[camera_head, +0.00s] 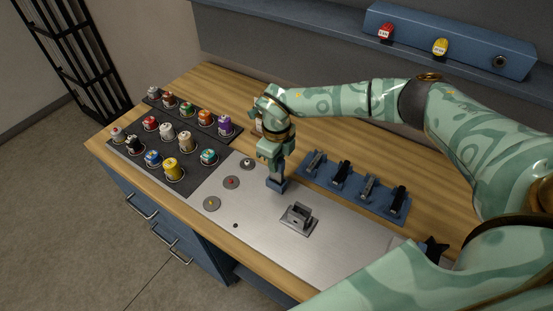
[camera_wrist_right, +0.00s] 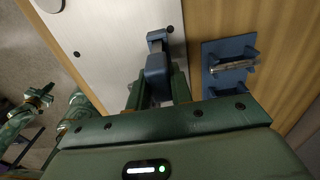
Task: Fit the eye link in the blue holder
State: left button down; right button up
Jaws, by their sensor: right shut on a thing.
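My right gripper (camera_head: 272,162) is shut on a dark blue-grey piece (camera_head: 277,185) and holds it pointing down at the steel plate. In the right wrist view this piece (camera_wrist_right: 157,66) sits between the fingers, with a lighter grey end beyond it. I cannot tell whether its tip touches the plate. The blue holder (camera_head: 335,183) lies right of the gripper with several grey and black links (camera_head: 368,185) across it. One end of the holder (camera_wrist_right: 211,82) shows in the right wrist view with a metal link (camera_wrist_right: 235,65) across it. My left arm's end (camera_wrist_right: 38,97) is small and unclear there.
A grey metal fixture (camera_head: 298,218) stands on the steel plate (camera_head: 262,235), right of three round marked discs (camera_head: 231,182). Several coloured cans stand on dark mats (camera_head: 205,172) at left. A blue shelf box (camera_head: 470,50) with red and yellow items is at the back.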

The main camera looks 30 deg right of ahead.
jog(key=shift+f, duration=0.5)
dwell(0.4)
jog(key=o, duration=1.5)
jog(key=shift+r, duration=0.1)
notch_tip(320, 180, up, 5)
jog(key=p, duration=0.4)
